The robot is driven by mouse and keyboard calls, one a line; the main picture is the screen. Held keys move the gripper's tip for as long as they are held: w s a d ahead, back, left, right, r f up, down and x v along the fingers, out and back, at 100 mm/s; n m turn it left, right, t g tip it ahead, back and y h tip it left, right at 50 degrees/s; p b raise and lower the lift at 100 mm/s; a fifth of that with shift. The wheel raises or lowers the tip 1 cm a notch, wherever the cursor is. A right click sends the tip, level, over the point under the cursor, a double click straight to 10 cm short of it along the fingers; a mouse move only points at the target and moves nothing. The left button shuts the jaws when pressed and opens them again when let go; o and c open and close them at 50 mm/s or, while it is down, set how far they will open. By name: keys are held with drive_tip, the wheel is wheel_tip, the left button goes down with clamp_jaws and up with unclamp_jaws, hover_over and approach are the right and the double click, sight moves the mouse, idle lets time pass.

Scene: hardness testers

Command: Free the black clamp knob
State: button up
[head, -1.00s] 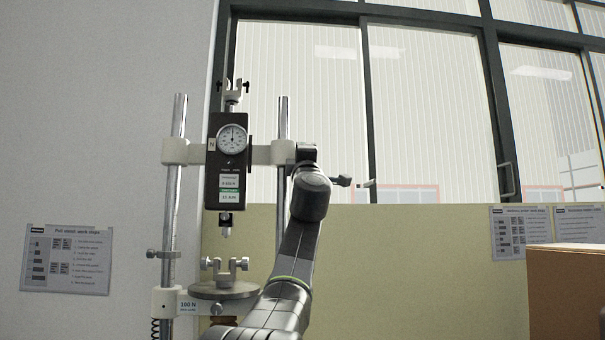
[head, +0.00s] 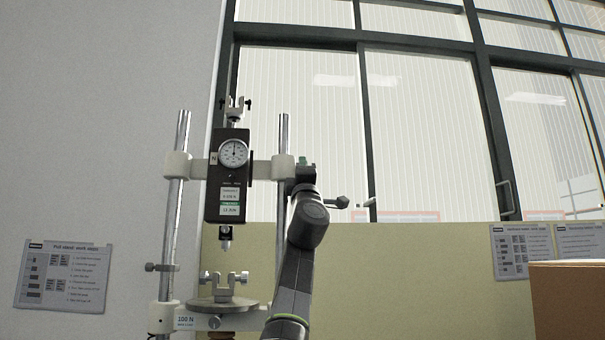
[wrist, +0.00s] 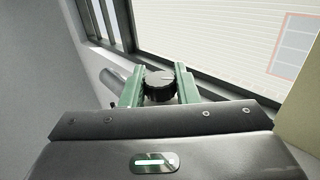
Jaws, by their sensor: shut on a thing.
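The black clamp knob (wrist: 160,84) is round and ridged, with a pale mark on its top. In the wrist view it sits between the two green fingers of my gripper (wrist: 159,74), which are shut on it from both sides. Behind it, a metal column (wrist: 114,79) runs past on the left. In the head view my gripper (head: 303,161) is at the right end of the white crossbar, beside the right column (head: 283,135). The knob is hidden there by my arm. The crossbar carries a black force gauge (head: 229,185) with a round dial (head: 233,153).
Below the gauge stands a round metal table (head: 222,306) with a small clamp (head: 223,283). The left column (head: 176,205) stands at the far side of the gauge. A brown box (head: 568,300) is at the lower right. Windows and a yellowish panel (head: 400,270) lie behind.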

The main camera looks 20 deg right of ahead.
idle(0.3)
drive_tip(key=o, duration=0.9)
drive_tip(key=shift+f, duration=0.1)
drive_tip(key=shift+s+a+f+b, duration=0.1)
drive_tip(key=shift+s+f+b, duration=0.2)
drive_tip(key=shift+f+b, duration=0.35)
drive_tip(key=shift+b+v, duration=6.15)
drive_tip(key=shift+b, duration=0.05)
drive_tip(key=shift+s+r, duration=0.15)
drive_tip(key=shift+r, duration=0.05)
